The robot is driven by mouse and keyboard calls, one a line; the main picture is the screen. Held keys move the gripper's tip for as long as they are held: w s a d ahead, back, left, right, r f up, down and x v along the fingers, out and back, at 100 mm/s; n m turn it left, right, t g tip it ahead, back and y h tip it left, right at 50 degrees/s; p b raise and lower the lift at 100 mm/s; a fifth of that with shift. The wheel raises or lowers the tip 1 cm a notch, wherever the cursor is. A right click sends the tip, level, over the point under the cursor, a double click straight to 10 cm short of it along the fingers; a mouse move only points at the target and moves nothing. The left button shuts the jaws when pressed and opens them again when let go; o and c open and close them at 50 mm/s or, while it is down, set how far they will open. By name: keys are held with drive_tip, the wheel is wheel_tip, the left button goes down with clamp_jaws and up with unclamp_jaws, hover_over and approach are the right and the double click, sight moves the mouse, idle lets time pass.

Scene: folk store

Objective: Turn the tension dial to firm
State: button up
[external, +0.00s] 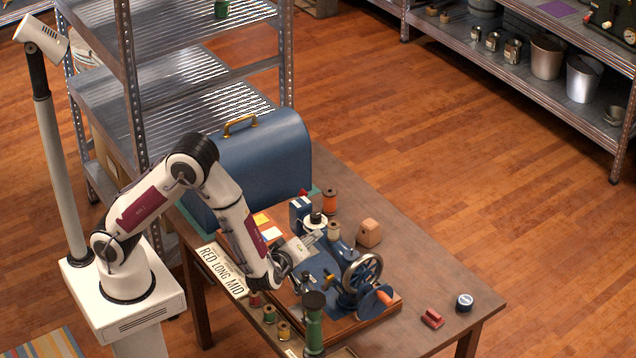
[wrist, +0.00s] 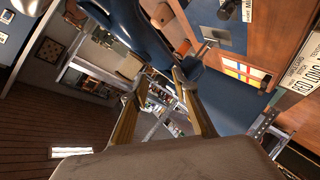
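A blue sewing machine (external: 345,270) with a spoked handwheel (external: 362,272) stands on a wooden base on the table. Its blue body (wrist: 150,35) fills the upper middle of the wrist view. I cannot make out the tension dial or its setting for certain in either view. My gripper (external: 303,274) is low at the near left side of the machine. In the wrist view its two fingers (wrist: 160,82) are apart with nothing clearly held between them. Whether a finger touches the machine I cannot tell.
A blue case (external: 255,160) stands behind. A sign reading "RED LONG MID" (external: 222,271) lies on the table's left edge. Thread spools (external: 329,201), a wooden block (external: 369,233), a red item (external: 432,318) and a round tin (external: 464,302) surround the machine. The table's right side is mostly clear.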

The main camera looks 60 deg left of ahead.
sight(313, 219)
drive_tip(key=shift+w+a+m+t+y, duration=0.1)
drive_tip(key=shift+a+m+t+y, duration=0.4)
drive_tip(key=shift+m, duration=1.15)
drive_tip(key=shift+w+a+m+t+y, duration=0.15)
drive_tip(key=shift+a+m+t+y, duration=0.35)
drive_tip(key=shift+m, duration=1.1)
drive_tip(key=shift+w+a+m+t+y, duration=0.1)
drive_tip(key=shift+a+m+t+y, duration=0.45)
drive_tip(key=shift+m, duration=1.1)
drive_tip(key=shift+w, duration=0.1)
drive_tip(key=shift+x, duration=3.85)
drive_tip(key=shift+d, duration=0.1)
drive_tip(key=shift+c, duration=0.5)
clamp_jaws()
